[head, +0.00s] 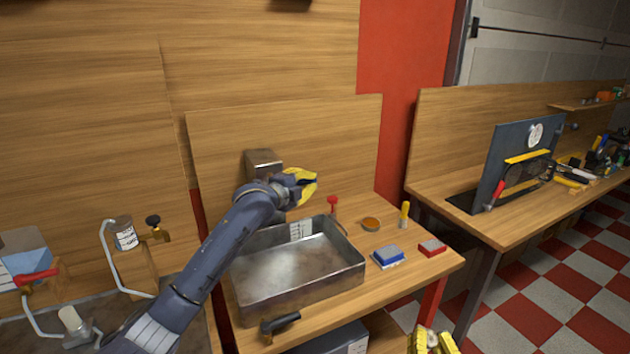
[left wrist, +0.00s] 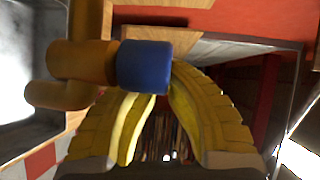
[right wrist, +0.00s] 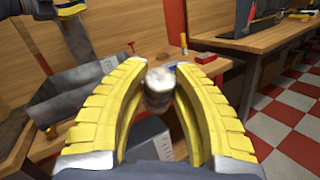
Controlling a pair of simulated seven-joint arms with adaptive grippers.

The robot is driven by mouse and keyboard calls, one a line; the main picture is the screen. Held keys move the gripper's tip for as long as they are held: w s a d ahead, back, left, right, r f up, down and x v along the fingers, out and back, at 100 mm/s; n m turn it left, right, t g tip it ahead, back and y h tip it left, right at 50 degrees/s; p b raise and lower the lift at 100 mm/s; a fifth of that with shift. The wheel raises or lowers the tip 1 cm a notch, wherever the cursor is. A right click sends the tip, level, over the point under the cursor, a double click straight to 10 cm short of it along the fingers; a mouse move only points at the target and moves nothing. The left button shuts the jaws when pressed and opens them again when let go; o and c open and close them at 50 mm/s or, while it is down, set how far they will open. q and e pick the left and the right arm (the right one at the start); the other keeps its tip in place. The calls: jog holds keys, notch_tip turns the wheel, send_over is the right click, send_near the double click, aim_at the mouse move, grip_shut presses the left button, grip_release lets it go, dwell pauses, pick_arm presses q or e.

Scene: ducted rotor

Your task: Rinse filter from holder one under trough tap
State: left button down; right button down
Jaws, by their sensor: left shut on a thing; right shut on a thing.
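The metal trough (head: 345,275) stands on the wooden bench and its floor looks pale and stained. My left gripper (head: 305,185) is above the trough's back edge. In the left wrist view it is shut on the blue handle (left wrist: 145,67) of a brass tap (left wrist: 80,62); in the head view my gripper mostly hides this tap. My right gripper (head: 432,341) is at the bottom edge of the head view, outside the trough. In the right wrist view it is shut on a short grey-white cylinder, the filter (right wrist: 160,82), which is clear of the bench. I cannot see any water running.
A black-handled valve (head: 279,324) is at the bench front. Pipework with a labelled canister (head: 124,236) stands left.

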pick_arm(q)
jog(key=shift+s+d+f+m+h, duration=0.1)
jog(key=shift+s+d+m+h, duration=0.2)
jog(key=shift+h, duration=0.1)
jog(key=c, duration=1.3)
grip_release()
jog(key=shift+w+a, duration=0.1)
jog(key=shift+s+a, duration=0.4)
jog(key=shift+s, duration=0.05)
jog(key=v, duration=1)
jog(key=shift+s+r, duration=0.35)
jog(key=shift+a, duration=0.1)
